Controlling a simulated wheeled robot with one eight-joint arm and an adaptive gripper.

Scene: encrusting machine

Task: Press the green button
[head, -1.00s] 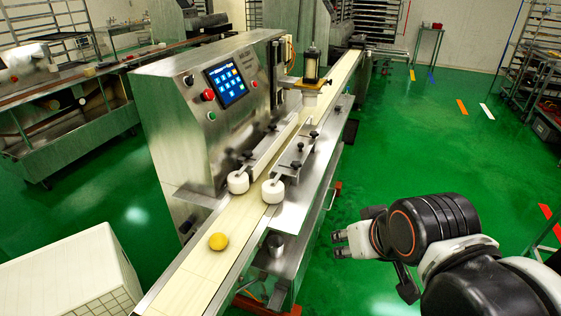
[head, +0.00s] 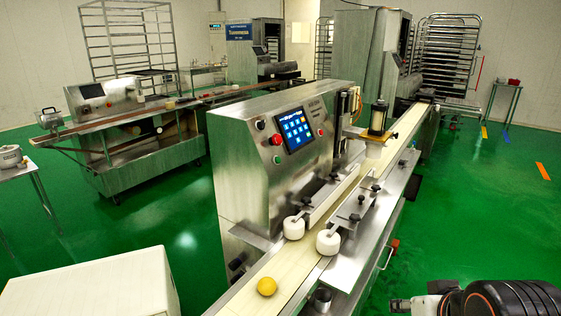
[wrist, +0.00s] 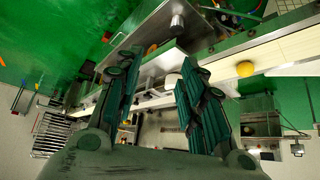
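The green button (head: 277,160) is a small round button with a pale rim on the sloped metal front of the encrusting machine (head: 240,175). It sits just below the red button (head: 276,140) and left of the lit blue touchscreen (head: 296,130). My gripper (head: 398,305) is at the bottom right of the head view, well apart from the button, on the other side of the conveyor. In the wrist view my gripper (wrist: 162,62) has its two dark fingers spread with nothing between them. I cannot make out the green button in the wrist view.
A conveyor (head: 285,262) with a yellow ball (head: 267,286) and white rollers runs past the machine. A white box (head: 95,290) stands at the lower left. Green floor is open on the right and left. A second machine (head: 130,130) stands behind at left.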

